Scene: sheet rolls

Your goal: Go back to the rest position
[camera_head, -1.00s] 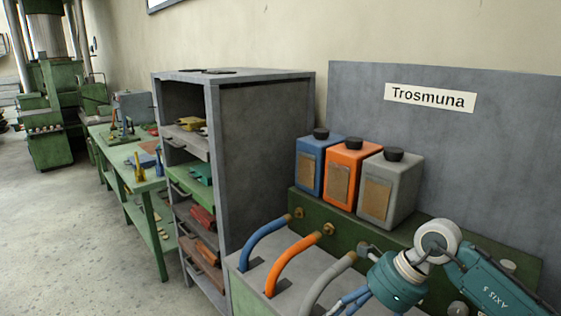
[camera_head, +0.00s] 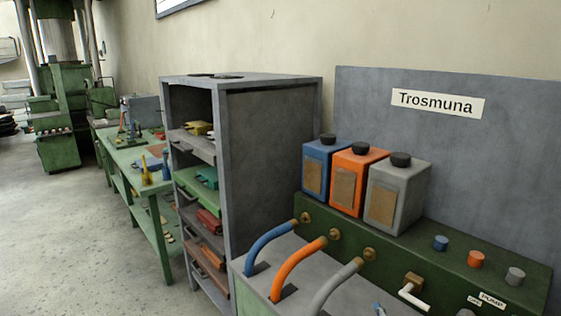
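Neither of my grippers shows clearly in the head view. A small blue-grey tip at the bottom edge, right of the grey hose, is too little to identify. The machine labelled "Trosmuna" (camera_head: 437,103) fills the right side. On its green ledge stand a blue canister (camera_head: 314,175), an orange canister (camera_head: 347,185) and a grey canister (camera_head: 383,195), all upright with black caps. A blue hose (camera_head: 268,243), an orange hose (camera_head: 295,265) and a grey hose (camera_head: 330,288) arch from the ledge to the grey top in front.
A grey shelf cabinet (camera_head: 274,160) with coloured items on its shelves stands left of the machine. A green workbench (camera_head: 128,158) with tools lies beyond it. A white-handled valve (camera_head: 413,292) and coloured knobs (camera_head: 475,259) are on the green panel. The floor (camera_head: 70,240) at left is clear.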

